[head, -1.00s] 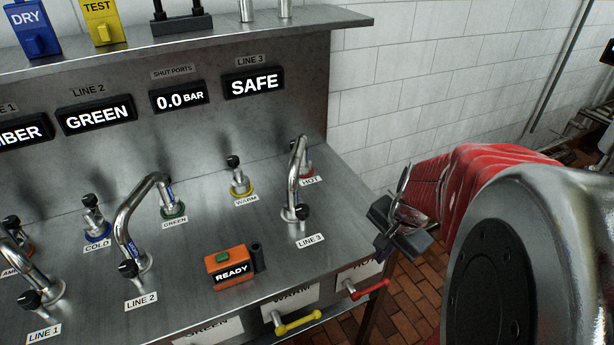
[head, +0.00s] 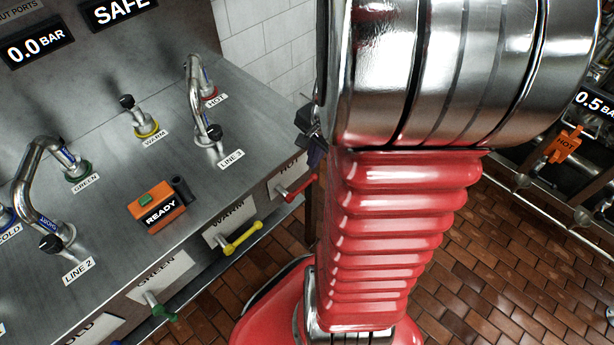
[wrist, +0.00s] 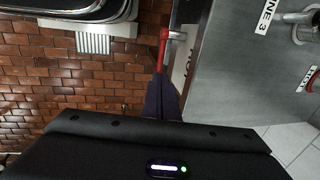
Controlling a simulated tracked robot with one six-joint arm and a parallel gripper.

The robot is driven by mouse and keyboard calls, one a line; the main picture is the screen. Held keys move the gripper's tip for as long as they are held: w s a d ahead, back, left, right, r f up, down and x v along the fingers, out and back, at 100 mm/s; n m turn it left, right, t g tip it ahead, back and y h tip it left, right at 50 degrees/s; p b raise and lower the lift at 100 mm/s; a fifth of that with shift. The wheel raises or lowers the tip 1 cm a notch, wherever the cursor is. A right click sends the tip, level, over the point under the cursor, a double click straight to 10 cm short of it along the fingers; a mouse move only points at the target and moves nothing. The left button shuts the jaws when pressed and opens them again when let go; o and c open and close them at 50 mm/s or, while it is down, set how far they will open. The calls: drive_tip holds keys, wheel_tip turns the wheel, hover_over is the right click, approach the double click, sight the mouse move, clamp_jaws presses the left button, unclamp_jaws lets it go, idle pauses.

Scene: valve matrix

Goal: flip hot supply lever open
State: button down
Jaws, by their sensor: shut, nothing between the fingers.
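A red lever handle (head: 297,189) sticks out sideways from the bench front below a HOT label (head: 290,168). It also shows in the wrist view (wrist: 163,47). An orange HOT piece (head: 564,145) hangs at the pipework on the far right, below a 0.5 BAR display (head: 594,103). My gripper (head: 317,153) is by the bench's right edge, mostly hidden behind my arm in the head view. In the wrist view its dark fingers (wrist: 163,85) are shut and empty, with their tips close to the red handle's end. I cannot tell whether they touch.
The steel bench (head: 100,160) carries bent pipes, valve knobs and an orange READY box (head: 158,207). A yellow handle (head: 243,239) and a green handle (head: 160,309) stick out along its front.

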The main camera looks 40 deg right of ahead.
sight(306, 184)
drive_tip(key=shift+w+f, duration=0.4)
drive_tip(key=shift+f, duration=1.5)
drive_tip(key=shift+w+f, duration=0.35)
drive_tip(key=shift+f, duration=1.5)
drive_tip(key=shift+w+f, duration=0.4)
drive_tip(key=shift+f, duration=1.5)
